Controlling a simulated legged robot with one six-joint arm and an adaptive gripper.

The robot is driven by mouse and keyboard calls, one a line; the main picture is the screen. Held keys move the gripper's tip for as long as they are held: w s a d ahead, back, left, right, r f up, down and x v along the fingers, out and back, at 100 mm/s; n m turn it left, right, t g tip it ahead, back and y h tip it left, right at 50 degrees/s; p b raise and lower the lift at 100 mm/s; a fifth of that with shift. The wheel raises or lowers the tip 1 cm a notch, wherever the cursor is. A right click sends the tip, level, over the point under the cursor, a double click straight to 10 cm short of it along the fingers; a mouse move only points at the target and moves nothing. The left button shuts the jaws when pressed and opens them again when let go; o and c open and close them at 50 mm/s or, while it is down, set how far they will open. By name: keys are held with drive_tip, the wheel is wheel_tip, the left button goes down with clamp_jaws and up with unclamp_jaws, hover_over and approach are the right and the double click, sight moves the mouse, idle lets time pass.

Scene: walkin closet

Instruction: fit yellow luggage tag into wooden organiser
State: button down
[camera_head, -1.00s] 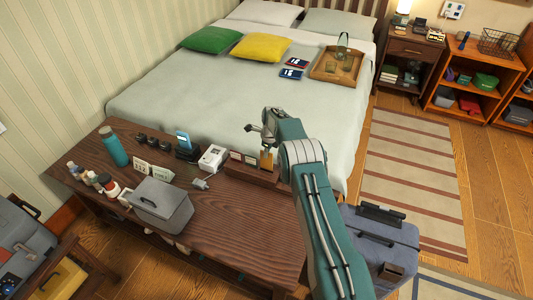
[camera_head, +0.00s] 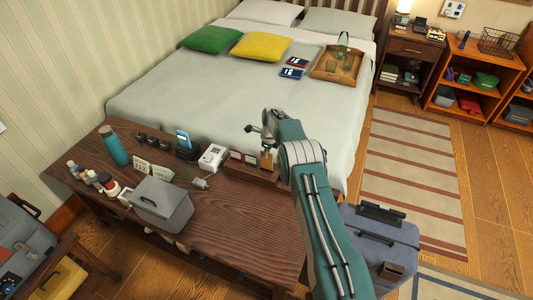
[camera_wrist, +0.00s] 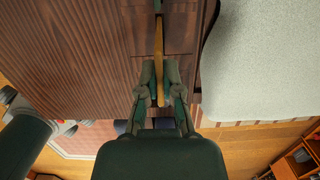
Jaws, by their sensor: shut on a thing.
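The yellow luggage tag (camera_head: 266,162) is held upright, thin edge toward the camera in the wrist view (camera_wrist: 159,40). My gripper (camera_head: 267,148) is shut on it; in the wrist view the two dark fingers (camera_wrist: 159,72) pinch it from both sides. The wooden organiser (camera_head: 240,170) is a low dark brown box at the bench's back edge, beside the bed. The tag is at the organiser's right part. In the wrist view it lines up with the organiser's divided top (camera_wrist: 180,42). I cannot tell whether its lower end is inside a slot.
A white box-like device (camera_head: 212,157) and a grey plug (camera_head: 200,183) stand left of the organiser. A grey lidded bin (camera_head: 161,203), a teal bottle (camera_head: 113,147) and small bottles fill the bench's left. The bench's front right is clear. A blue-grey suitcase (camera_head: 385,235) stands at right.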

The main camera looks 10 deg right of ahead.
drive_tip(key=shift+f, duration=2.3)
idle(1.5)
drive_tip(key=c, duration=0.7)
unclamp_jaws()
drive_tip(key=o, duration=0.4)
drive_tip(key=shift+r, duration=0.1)
drive_tip(key=shift+r, duration=3.9)
